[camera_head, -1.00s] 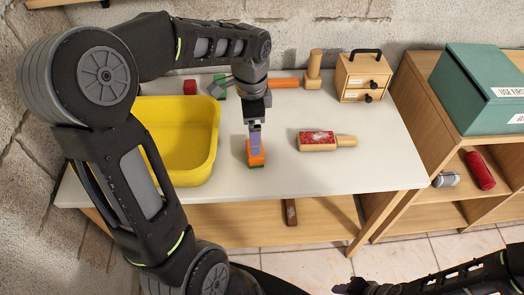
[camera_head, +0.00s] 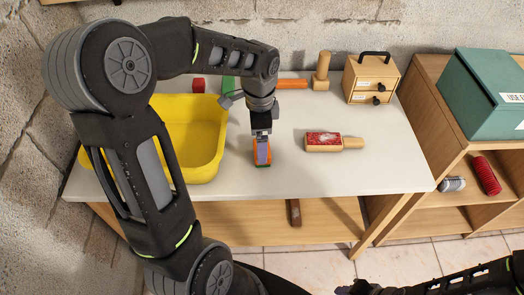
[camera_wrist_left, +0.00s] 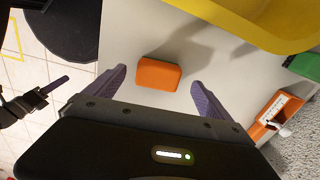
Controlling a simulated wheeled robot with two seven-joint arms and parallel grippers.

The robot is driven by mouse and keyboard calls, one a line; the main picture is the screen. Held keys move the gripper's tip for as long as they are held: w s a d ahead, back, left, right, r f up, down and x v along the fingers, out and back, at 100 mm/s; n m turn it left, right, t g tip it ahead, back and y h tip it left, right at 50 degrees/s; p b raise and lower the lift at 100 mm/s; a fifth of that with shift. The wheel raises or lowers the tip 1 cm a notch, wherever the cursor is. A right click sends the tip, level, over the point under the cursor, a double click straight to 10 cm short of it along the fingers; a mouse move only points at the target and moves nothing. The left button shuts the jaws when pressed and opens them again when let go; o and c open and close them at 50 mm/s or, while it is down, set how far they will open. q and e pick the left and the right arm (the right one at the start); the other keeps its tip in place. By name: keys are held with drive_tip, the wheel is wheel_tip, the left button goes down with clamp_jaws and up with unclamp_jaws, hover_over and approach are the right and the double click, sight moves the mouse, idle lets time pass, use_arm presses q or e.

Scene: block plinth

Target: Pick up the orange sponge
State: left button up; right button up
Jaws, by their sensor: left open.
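The orange sponge (camera_wrist_left: 158,74) lies on the white tabletop, its orange face up in the left wrist view. It also shows in the head view (camera_head: 255,157), with a green edge low down and partly hidden by a finger. My left gripper (camera_wrist_left: 157,88) is open, with one purple finger on each side of the sponge and a gap on both sides. In the head view my left gripper (camera_head: 262,155) points down at the sponge. My right gripper (camera_head: 350,288) is at the bottom edge, too small and cut off to tell its jaws.
A yellow bin (camera_head: 212,140) stands just left of the sponge. A red-faced brush (camera_head: 323,142) lies to the right. The front tabletop is clear.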

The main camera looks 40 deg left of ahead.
use_arm(q)
wheel_tip(320, 180, down, 4)
drive_tip(key=shift+f, duration=0.15)
drive_tip(key=shift+s, duration=0.1)
drive_tip(key=shift+d, duration=0.1)
idle(0.4)
drive_tip(key=c, duration=1.4)
drive_tip(key=shift+r, duration=0.2)
wheel_tip(320, 180, up, 10)
drive_tip(key=shift+f, duration=0.1)
